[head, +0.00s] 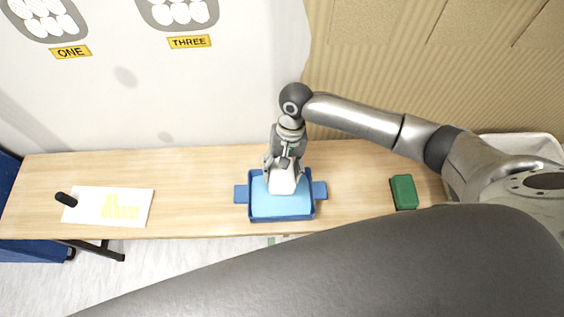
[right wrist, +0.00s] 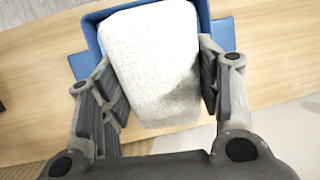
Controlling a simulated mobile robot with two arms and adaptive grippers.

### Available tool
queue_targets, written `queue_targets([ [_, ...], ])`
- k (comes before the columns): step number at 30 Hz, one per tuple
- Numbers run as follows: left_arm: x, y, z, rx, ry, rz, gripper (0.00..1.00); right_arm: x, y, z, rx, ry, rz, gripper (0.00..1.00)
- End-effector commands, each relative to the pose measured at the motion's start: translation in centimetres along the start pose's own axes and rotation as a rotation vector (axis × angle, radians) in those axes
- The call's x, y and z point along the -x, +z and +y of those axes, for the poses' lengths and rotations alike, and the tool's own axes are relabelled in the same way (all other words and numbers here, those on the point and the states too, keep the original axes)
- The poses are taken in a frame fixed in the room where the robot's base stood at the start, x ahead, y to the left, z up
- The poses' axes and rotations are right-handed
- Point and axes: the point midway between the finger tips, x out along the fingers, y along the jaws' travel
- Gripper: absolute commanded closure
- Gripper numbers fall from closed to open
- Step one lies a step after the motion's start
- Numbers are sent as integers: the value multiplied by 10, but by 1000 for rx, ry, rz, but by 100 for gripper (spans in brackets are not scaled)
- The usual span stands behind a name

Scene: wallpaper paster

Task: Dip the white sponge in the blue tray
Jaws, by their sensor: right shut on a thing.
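The white sponge (head: 284,183) is held in my right gripper (head: 284,166) over the blue tray (head: 251,213), in the head view. In the right wrist view the white sponge (right wrist: 153,65) sits between both fingers of my right gripper (right wrist: 160,88), and the blue tray (right wrist: 222,32) shows behind and around it. The tray holds a light blue surface (head: 283,207). The sponge overlaps the back part of the tray; I cannot tell whether its lower end touches the light blue surface. My left gripper is not in view.
The tray stands on a long wooden table (head: 190,180). A green block (head: 404,192) lies at the right. A white sheet with yellow marks (head: 85,207) and a black object (head: 66,199) lie at the left. A wall with signs ONE (head: 71,52) and THREE (head: 190,42) stands behind.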

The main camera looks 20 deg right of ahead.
Motion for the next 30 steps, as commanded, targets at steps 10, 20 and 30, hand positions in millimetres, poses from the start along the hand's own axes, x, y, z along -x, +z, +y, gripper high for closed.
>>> queue_targets([
  [10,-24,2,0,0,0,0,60,-20,-5,3,0,0,0,67],
  [20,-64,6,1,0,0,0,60,-50,-13,8,-1,0,0,67],
  [30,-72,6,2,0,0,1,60,-78,-20,12,-1,0,-2,67],
])
